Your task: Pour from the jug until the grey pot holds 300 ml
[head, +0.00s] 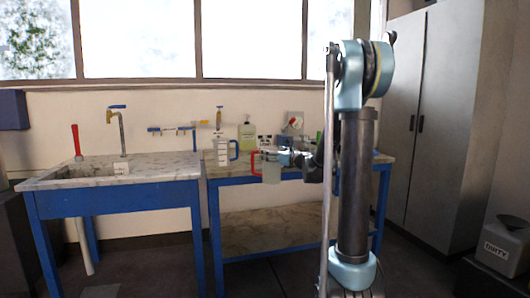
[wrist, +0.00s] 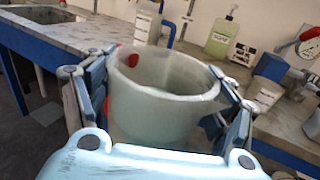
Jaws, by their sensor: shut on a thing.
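My gripper (head: 286,158) is shut on a pale, translucent grey-green vessel with a red handle, which I take to be the jug (head: 267,168). In the wrist view the jug (wrist: 165,105) stands between the two blue-padded fingers, mouth up and roughly upright. Any liquid level in it cannot be made out. A white vessel with a blue handle and dark markings (head: 221,152) stands on the bench to the left of the jug, apart from it; it also shows in the wrist view (wrist: 146,24). I cannot tell for sure which vessel is the grey pot.
A blue-framed marble bench (head: 222,172) carries a green bottle (head: 246,132) and smaller labelled containers behind my gripper. A sink bench (head: 110,172) with a tap stands at left. A grey cabinet (head: 428,130) and a bin marked DIRTY (head: 502,250) are at right.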

